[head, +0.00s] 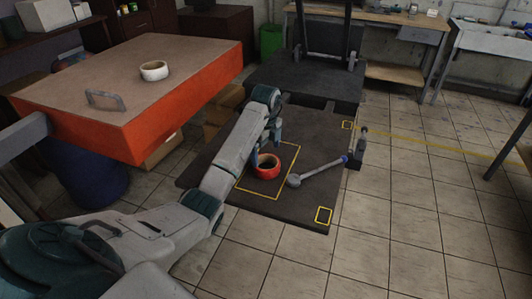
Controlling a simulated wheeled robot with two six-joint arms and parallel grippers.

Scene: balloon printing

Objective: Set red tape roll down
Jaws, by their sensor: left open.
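The red tape roll (268,174) lies flat on a dark platform (215,165), inside a yellow outlined rectangle. Its dark round hole faces up. My left gripper (267,149) is open at the far side of the roll, with its fingers pointing down. I cannot tell whether a finger still touches the roll. My left arm comes in from the lower left and covers part of the platform and of the yellow outline. My right gripper is not in view.
A grey lever with a round end (294,180) lies right of the roll. A red-sided table (195,92) at left holds a white tape roll (154,70) and a small metal frame (105,101). Tiled floor (400,210) at right is mostly clear.

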